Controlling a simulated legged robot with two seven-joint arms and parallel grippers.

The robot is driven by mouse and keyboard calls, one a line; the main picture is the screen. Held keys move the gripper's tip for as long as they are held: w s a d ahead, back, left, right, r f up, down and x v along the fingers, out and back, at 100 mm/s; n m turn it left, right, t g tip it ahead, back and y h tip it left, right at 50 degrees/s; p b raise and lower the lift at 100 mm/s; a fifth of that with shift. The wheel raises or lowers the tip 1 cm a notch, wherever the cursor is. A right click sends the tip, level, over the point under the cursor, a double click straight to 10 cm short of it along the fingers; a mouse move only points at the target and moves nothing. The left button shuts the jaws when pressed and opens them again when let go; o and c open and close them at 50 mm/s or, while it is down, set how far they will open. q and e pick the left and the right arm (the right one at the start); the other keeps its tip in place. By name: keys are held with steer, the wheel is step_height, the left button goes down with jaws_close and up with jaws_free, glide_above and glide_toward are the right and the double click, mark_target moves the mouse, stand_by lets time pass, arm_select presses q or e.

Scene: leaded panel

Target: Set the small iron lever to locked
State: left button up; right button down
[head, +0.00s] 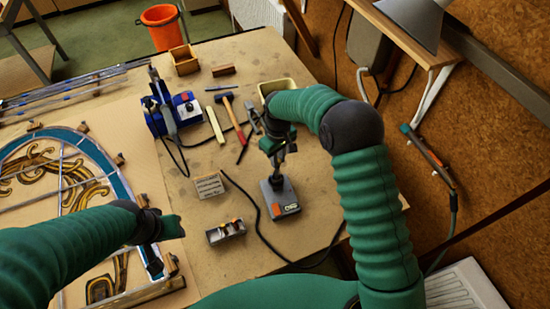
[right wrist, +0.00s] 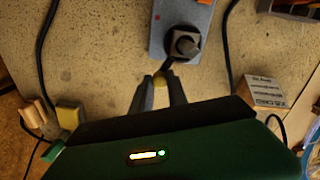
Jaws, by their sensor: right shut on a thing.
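The small iron lever shows in the right wrist view as a short dark arm with a yellowish tip (right wrist: 160,82). It runs from a round dark hub (right wrist: 184,44) on a grey box (right wrist: 168,14). In the head view the grey box (head: 280,198) has an orange patch and stands near the front of the table. My right gripper (head: 276,163) is above the back of this box. In the right wrist view its fingers (right wrist: 159,92) are shut on the lever's tip. My left gripper (head: 165,232) is over the panel's right side, away from the lever; its fingers are unclear.
A small labelled box (head: 209,186) and a metal tray (head: 226,232) stand left of the grey box. A dark cable (head: 256,215) runs beside it. The leaded panel (head: 60,180) lies at left. A blue tool (head: 172,112), hammer (head: 229,108) and wooden box (head: 184,60) stand further back.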

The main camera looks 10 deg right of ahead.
steer(key=m, duration=0.2)
steer(key=s+d+m, duration=0.1)
steer(key=m, duration=0.1)
steer(key=d+m, duration=0.1)
steer(key=m, duration=0.1)
steer(key=shift+s+d+r, duration=0.2)
steer(key=shift+d, duration=0.05)
steer(key=shift+s+d+m+p, duration=0.1)
steer(key=shift+s+d+m, duration=0.15)
steer(key=shift+s+m, duration=0.6)
steer(key=shift+s+d+m+p, duration=0.1)
steer(key=shift+s+d+m, duration=0.1)
steer(key=shift+m, duration=1.3)
steer(key=shift+s+d+m+p, duration=0.1)
steer(key=shift+s+d+m, duration=0.15)
steer(key=shift+s+m, duration=0.6)
steer(key=shift+w+f+m, duration=0.1)
steer(key=shift+w+m, duration=0.15)
steer(key=shift+m, duration=0.15)
steer(key=c, duration=1.5)
jaws_free()
steer(key=shift+o, duration=1)
steer(key=shift+s, duration=0.1)
steer(key=shift+a, duration=0.1)
